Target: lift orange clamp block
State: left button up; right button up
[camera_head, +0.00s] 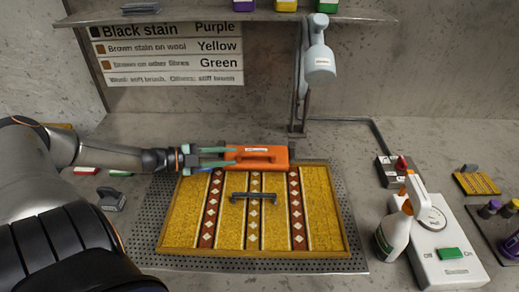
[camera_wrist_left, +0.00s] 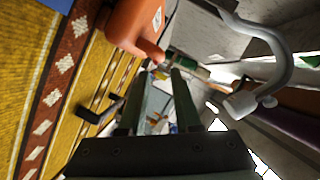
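The orange clamp block (camera_head: 262,154) has a raised grip and a white label. It lies at the back edge of the patterned yellow rug (camera_head: 180,222). My left gripper (camera_head: 229,156) comes in from the left, its fingers spread one above the other at the block's left end. In the left wrist view the fingers (camera_wrist_left: 154,100) are apart with a visible gap, and the orange block (camera_wrist_left: 128,22) is beyond them to the upper left. I cannot tell whether a finger touches it. My right gripper is not in view.
A dark handle (camera_head: 254,197) lies mid-rug. A pale blue lamp-like arm (camera_head: 318,65) stands behind the block. A shelf (camera_head: 180,17) hangs above.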

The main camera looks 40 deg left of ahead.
aim_at(251, 154)
pick_arm(q)
jog(key=b+x, duration=0.3)
jog(key=x, duration=0.4)
jog(key=shift+x, duration=1.25)
jog(key=shift+f, duration=0.1)
jog(key=shift+c, duration=0.3)
grip_shut()
